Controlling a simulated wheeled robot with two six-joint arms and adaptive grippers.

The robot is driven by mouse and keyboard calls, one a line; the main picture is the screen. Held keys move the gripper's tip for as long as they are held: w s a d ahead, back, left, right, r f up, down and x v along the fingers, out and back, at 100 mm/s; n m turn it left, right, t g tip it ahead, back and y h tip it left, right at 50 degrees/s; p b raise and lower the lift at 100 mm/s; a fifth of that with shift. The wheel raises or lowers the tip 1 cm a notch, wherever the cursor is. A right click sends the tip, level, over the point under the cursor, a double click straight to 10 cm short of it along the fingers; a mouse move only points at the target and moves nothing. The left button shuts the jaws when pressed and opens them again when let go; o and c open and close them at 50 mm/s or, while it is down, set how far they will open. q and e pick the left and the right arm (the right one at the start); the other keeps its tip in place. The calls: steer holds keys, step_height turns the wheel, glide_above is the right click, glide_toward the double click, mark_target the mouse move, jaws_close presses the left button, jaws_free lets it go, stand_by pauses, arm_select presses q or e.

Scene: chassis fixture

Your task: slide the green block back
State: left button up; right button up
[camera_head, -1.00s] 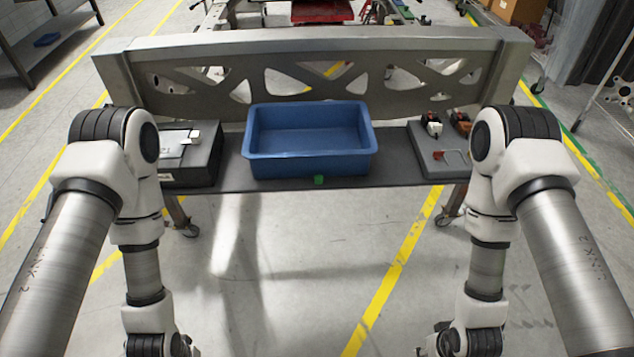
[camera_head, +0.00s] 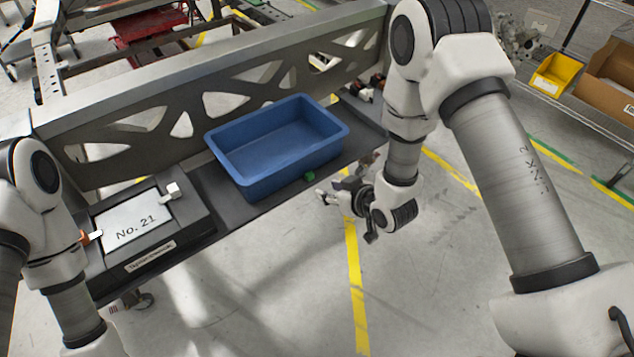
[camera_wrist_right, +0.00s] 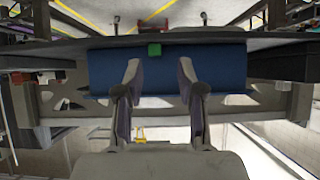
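The small green block (camera_head: 310,176) sits on the grey shelf (camera_head: 283,197) by its front edge, just in front of the blue bin (camera_head: 262,190). My right gripper (camera_head: 329,197) is off the shelf's front edge, a little to the right of the block and apart from it. In the right wrist view, which looks upside down, the green block (camera_wrist_right: 154,50) shows beyond and between the two parted fingertips (camera_wrist_right: 159,72), with nothing held. The blue bin (camera_wrist_right: 105,68) is behind it. My left gripper is out of view; only part of that arm shows.
A dark box with a "No. 21" card (camera_head: 135,223) stands on the shelf left of the bin. A metal beam with cut-outs (camera_head: 226,103) runs behind the bin. Small parts (camera_head: 362,91) lie at the right, partly hidden by my right arm. Floor in front is clear.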

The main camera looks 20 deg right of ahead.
mark_target(311, 176)
steer(key=b+x, duration=0.1)
steer(key=x, duration=0.1)
steer(key=r+b+x, duration=0.1)
steer(key=x, duration=0.2)
steer(key=w+b+x, duration=0.1)
steer(key=b+x, duration=0.1)
steer(key=shift+w, duration=0.35)
steer(key=shift+w+f, duration=0.15)
steer(key=shift+w, duration=0.3)
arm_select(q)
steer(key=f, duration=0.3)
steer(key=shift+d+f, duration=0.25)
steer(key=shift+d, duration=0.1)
arm_select(e)
steer(key=shift+d, duration=0.1)
jaws_close()
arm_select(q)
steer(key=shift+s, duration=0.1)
